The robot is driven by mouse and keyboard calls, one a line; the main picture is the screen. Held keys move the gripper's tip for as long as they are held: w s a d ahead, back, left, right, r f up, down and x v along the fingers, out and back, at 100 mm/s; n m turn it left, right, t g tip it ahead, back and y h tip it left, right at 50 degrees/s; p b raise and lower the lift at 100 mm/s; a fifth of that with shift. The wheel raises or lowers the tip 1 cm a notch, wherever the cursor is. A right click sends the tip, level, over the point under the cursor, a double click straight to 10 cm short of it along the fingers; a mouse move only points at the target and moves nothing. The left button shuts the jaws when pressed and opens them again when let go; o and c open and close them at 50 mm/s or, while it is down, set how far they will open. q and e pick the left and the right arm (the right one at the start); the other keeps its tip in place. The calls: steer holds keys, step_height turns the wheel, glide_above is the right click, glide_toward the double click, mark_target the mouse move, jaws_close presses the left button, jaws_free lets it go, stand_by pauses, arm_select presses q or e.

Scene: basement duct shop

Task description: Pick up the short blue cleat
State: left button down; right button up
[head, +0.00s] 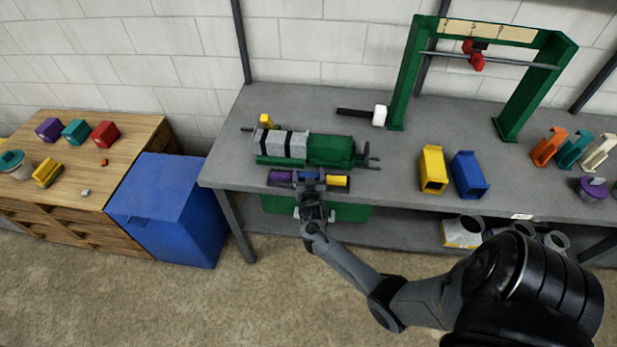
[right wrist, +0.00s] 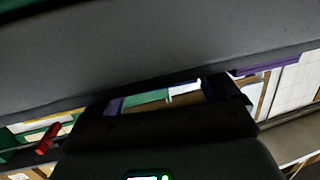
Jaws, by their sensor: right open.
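My right gripper (head: 312,187) is at the bench's front edge, over the middle of a row of coloured strips. A purple strip (head: 280,176) shows to its left and a yellow one (head: 338,181) to its right. A little blue shows around the gripper, but it hides most of the middle, so I cannot clearly make out a short blue cleat there. The gripper is open. In the right wrist view, dark gripper parts fill most of the picture. A purple edge (right wrist: 262,70) shows beyond them. My left gripper is out of view.
A green machine with grey rolls (head: 330,150) stands just behind the strips. A yellow piece (head: 432,168) and a larger blue piece (head: 468,175) stand to the right. A white-headed mallet (head: 379,115) lies behind. A green frame (head: 405,80) rises at the back. Bare bench (head: 390,170) lies between.

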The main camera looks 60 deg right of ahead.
steer(key=c, duration=0.8)
steer(key=shift+r, duration=0.15)
